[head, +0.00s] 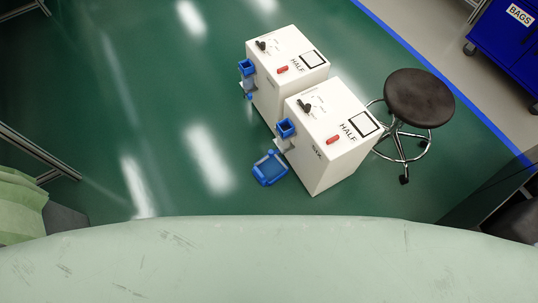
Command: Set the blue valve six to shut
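Two white box cabinets stand side by side on the green floor. The nearer white cabinet (328,165) has a black knob (305,106), a red handle (333,139), a square black frame and the word HALF on its top. A small dark label (317,154) on its front may read SIX, but is too small to be sure. The farther white cabinet (289,50) has a similar black knob (261,45), red handle (282,70) and HALF. Blue square fittings (286,128) (246,67) sit on their left sides. I cannot tell which part is the blue valve. Neither gripper shows.
A blue open container (270,168) is on the floor by the nearer cabinet. A round dark stool (420,97) stands right of the cabinets. A blue cabinet marked BAGS (508,40) is at top right. A pale green curved surface (270,262) fills the bottom. Floor to the left is clear.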

